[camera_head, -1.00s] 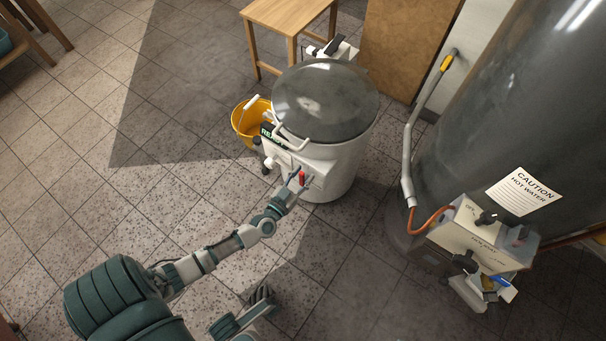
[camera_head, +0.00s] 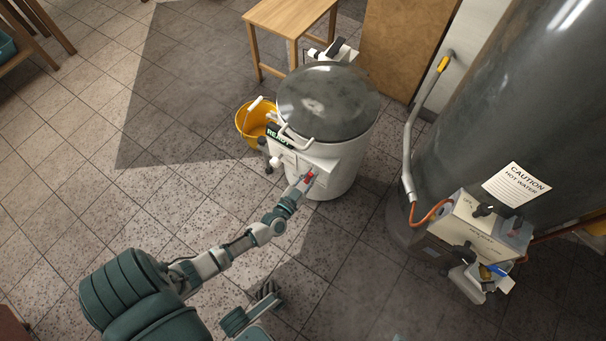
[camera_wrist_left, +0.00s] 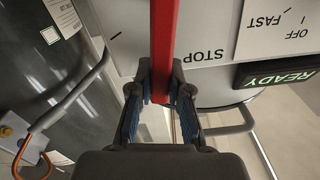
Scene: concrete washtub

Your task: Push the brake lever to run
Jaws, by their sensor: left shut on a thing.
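The washtub (camera_head: 345,165) is a white round drum with a dark lid and a control panel on its front. The brake lever (camera_wrist_left: 163,40) is a red bar in front of the panel, near the word STOP in the left wrist view. It shows as a small red spot in the head view (camera_head: 309,178). My left gripper (camera_wrist_left: 160,98) is shut on the lever, one finger on each side of it. It also shows at the panel in the head view (camera_head: 306,183). My right gripper (camera_head: 266,292) is low in the head view, away from the washtub; its finger opening is unclear.
A green READY sign (camera_head: 279,136) sits on the panel. A yellow bucket (camera_head: 252,126) stands left of the tub and a wooden table (camera_head: 290,18) behind it. A large dark tank (camera_head: 500,100) with a control box (camera_head: 478,232) fills the right.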

